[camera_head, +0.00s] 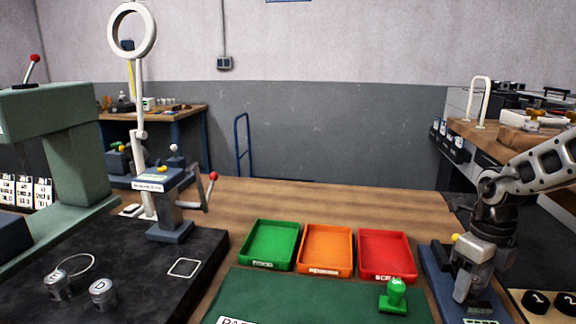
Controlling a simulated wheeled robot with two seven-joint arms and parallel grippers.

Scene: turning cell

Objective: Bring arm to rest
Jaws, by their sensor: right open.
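My right gripper (468,284) is at the right of the picture, pointing down over the blue tray (438,283) at the bench's right side. Its jaws are open. Its arm comes in from the right edge. A small yellow knob shows beside the gripper's body. I cannot tell whether the fingers touch anything on the blue tray, since the gripper hides part of it. My left gripper is not in view.
Green (268,262), orange (325,268) and red (386,272) trays stand empty mid-bench. A green stamp-like piece (396,294) stands on the green mat (275,292). Metal cylinders (102,293), a lamp (138,110) and a green machine (70,150) are at left.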

